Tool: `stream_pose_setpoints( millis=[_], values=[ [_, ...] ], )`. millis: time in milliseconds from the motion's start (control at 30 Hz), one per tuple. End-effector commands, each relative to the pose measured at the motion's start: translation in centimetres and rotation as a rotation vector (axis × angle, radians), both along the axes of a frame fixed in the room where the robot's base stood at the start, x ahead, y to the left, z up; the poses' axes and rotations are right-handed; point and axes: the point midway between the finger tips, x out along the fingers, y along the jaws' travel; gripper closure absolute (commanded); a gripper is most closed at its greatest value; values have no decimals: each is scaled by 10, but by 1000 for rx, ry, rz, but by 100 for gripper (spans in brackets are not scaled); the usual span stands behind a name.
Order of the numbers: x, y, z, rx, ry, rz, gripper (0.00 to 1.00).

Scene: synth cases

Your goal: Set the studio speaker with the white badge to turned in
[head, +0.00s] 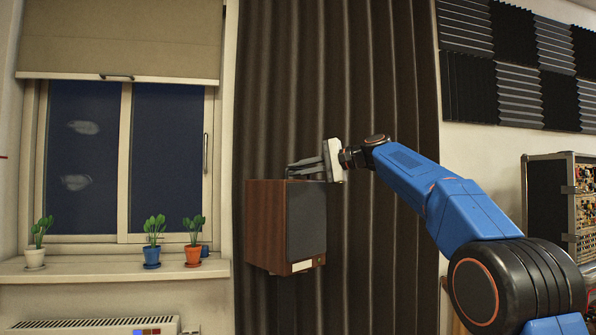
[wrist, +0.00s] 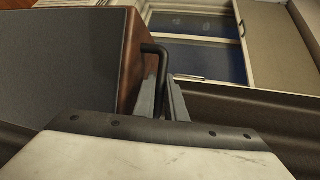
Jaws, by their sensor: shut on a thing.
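The studio speaker (head: 266,226) is a brown wooden box in front of the dark curtain. Its dark grille (head: 307,218) faces toward the camera and somewhat right, and its wooden side shows at left. A white badge (head: 302,266) sits on the strip below the grille. My gripper (head: 291,168) reaches in from the right at the speaker's top edge. In the wrist view, its fingers (wrist: 161,88) are shut on a black bent handle (wrist: 157,48) beside the speaker's wooden edge (wrist: 131,50). The grille (wrist: 60,55) fills the left there. The speaker's mount is hidden.
A window sill (head: 110,270) at left holds a white pot (head: 35,258), a blue pot (head: 152,257) and an orange pot (head: 193,255). A radiator (head: 95,325) is below. An equipment rack (head: 545,195) stands at right. The curtain (head: 385,240) hangs close behind the speaker.

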Motion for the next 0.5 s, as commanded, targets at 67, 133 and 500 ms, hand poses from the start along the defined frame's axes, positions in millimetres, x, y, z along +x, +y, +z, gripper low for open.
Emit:
stream_pose_setpoints(
  millis=[67,133,500],
  values=[
    [1,-1,-1,-3,2,-1,100],
    [1,-1,-1,-3,2,-1,82],
    [-1,-3,0,-1,1,-1,82]
  ],
)
